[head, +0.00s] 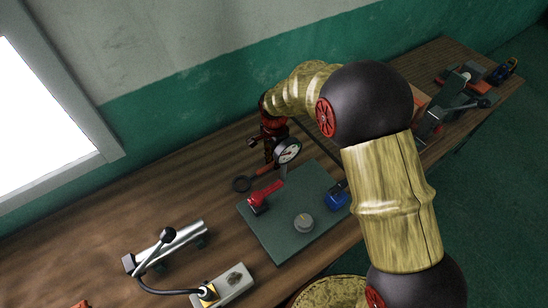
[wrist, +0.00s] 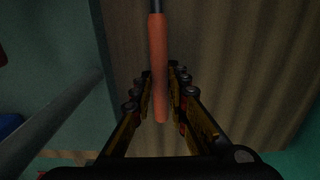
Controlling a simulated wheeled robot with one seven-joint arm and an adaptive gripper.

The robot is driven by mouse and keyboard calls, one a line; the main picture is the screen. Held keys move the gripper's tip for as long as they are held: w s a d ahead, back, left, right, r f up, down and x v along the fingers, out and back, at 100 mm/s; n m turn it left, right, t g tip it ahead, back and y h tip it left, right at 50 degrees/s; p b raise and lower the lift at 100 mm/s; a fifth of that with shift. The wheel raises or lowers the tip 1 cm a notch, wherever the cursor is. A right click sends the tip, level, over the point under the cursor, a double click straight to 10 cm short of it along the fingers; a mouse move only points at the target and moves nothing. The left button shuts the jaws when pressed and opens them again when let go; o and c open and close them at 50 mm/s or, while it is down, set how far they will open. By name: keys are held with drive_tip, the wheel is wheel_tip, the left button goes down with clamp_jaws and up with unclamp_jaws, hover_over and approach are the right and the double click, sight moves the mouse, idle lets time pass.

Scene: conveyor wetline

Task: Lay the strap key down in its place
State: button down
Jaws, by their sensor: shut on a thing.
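The strap key has an orange-red handle (head: 265,170) and a dark ring (head: 242,184). It is by the wall side of the green mat, the ring pointing left. My gripper (head: 271,155) is shut on its handle. In the wrist view the orange handle (wrist: 158,70) runs between the fingers of my gripper (wrist: 160,82), with a dark shaft beyond. Whether the key touches the wooden bench or hangs just above it, I cannot tell. The ring is outside the wrist view.
The green mat (head: 274,238) on the wooden bench (head: 180,195) bears a red-handled tool (head: 258,202), a round gauge (head: 287,151), a grey puck (head: 304,223) and a blue item (head: 337,198). A metal bar fixture (head: 170,246) stands left. Bare bench lies left of the key.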

drive_tip(key=shift+f, duration=0.15)
drive_tip(key=c, duration=1.7)
unclamp_jaws()
drive_tip(key=shift+c, duration=0.2)
drive_tip(key=shift+f+b, duration=0.15)
drive_tip(key=shift+b, duration=0.25)
drive_tip(key=r+p, duration=0.1)
drive_tip(key=r, duration=0.3)
drive_tip(key=r+p, duration=0.1)
drive_tip(key=r, duration=0.3)
drive_tip(key=shift+s+d+p, duration=0.1)
drive_tip(key=shift+s+p, duration=0.1)
drive_tip(key=shift+p, duration=0.1)
